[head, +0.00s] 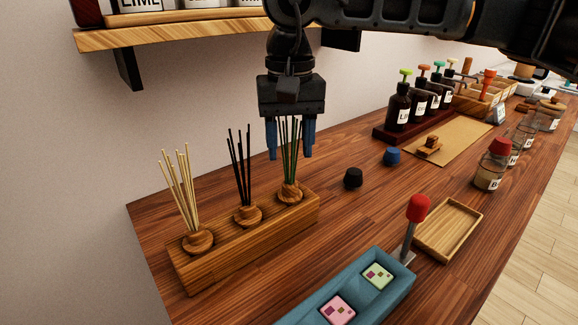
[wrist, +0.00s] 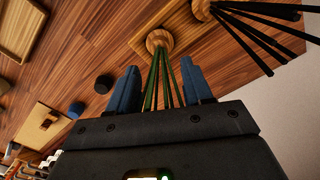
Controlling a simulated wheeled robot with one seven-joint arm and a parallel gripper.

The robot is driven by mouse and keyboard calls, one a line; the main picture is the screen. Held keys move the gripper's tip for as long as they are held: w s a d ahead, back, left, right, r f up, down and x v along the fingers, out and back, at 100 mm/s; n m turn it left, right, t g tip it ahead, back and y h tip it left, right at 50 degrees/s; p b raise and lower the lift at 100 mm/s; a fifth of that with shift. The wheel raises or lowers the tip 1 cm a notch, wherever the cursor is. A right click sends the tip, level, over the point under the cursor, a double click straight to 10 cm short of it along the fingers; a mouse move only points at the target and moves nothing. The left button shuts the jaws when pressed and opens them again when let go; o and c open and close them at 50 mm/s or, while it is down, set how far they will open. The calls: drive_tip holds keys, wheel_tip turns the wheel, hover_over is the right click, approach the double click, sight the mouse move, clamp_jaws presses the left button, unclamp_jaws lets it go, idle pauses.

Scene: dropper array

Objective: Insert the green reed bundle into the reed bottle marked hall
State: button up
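The green reed bundle (head: 289,155) stands in a round wooden holder (head: 290,191) at the right end of the wooden reed block (head: 245,245). My gripper (head: 290,145) points down over it, its blue fingers apart on either side of the reed tops. In the wrist view the green reeds (wrist: 164,85) pass between the two open fingers (wrist: 162,88), with gaps on both sides. No reed bottle marked hall can be made out; the labels on the jars at the right are too small to read fully.
Black reeds (head: 241,165) and pale reeds (head: 181,190) stand in the same block. A black cap (head: 353,177) and a blue cap (head: 392,156) lie to the right. A blue tray (head: 350,290), a wooden tray (head: 449,230), pump bottles (head: 398,108) and a red-capped jar (head: 492,165) stand around.

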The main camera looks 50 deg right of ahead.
drive_tip(key=c, duration=0.7)
drive_tip(key=shift+r+p, duration=1.65)
drive_tip(key=shift+r, duration=2.9)
